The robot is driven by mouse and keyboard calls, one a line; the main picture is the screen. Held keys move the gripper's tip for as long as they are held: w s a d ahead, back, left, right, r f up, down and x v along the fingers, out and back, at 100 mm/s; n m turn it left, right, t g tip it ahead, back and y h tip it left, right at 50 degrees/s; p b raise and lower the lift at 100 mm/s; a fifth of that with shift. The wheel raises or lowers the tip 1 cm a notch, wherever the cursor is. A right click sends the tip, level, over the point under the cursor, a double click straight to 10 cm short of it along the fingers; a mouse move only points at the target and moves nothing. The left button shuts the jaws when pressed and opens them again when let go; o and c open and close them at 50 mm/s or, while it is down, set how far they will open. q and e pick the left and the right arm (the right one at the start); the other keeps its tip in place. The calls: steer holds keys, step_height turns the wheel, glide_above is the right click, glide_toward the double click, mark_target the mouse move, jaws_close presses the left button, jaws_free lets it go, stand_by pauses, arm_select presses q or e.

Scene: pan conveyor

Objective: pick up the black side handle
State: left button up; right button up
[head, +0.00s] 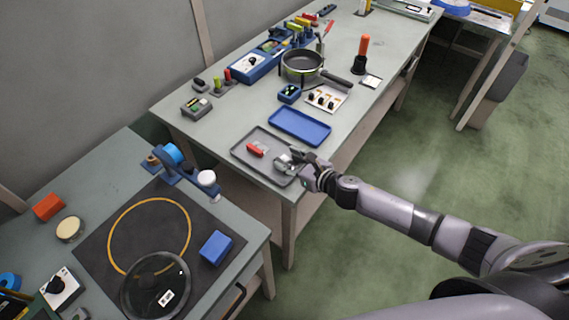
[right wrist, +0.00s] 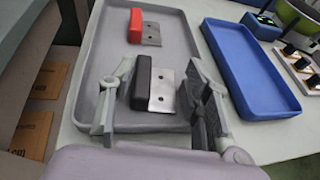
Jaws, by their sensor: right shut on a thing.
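The black side handle (right wrist: 142,82), with a metal plate that has two holes, is in the grey tray (right wrist: 180,28) in the right wrist view. My right gripper (right wrist: 160,108) has a finger on each side of it and is shut on it. In the head view my right gripper (head: 287,161) is low over the near right part of the grey tray (head: 240,151) and mostly hides the black handle. My left gripper is not in view.
A red side handle (head: 256,150) lies in the same tray. A blue tray (head: 300,127) is just beyond it. A pan (head: 302,66) stands farther back. A glass lid (head: 157,286) lies on the nearer table.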

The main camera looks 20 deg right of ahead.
steer(key=shift+s+a+f, duration=0.15)
steer(key=shift+s+f, duration=0.1)
steer(key=shift+f, duration=0.05)
steer(key=c, duration=0.6)
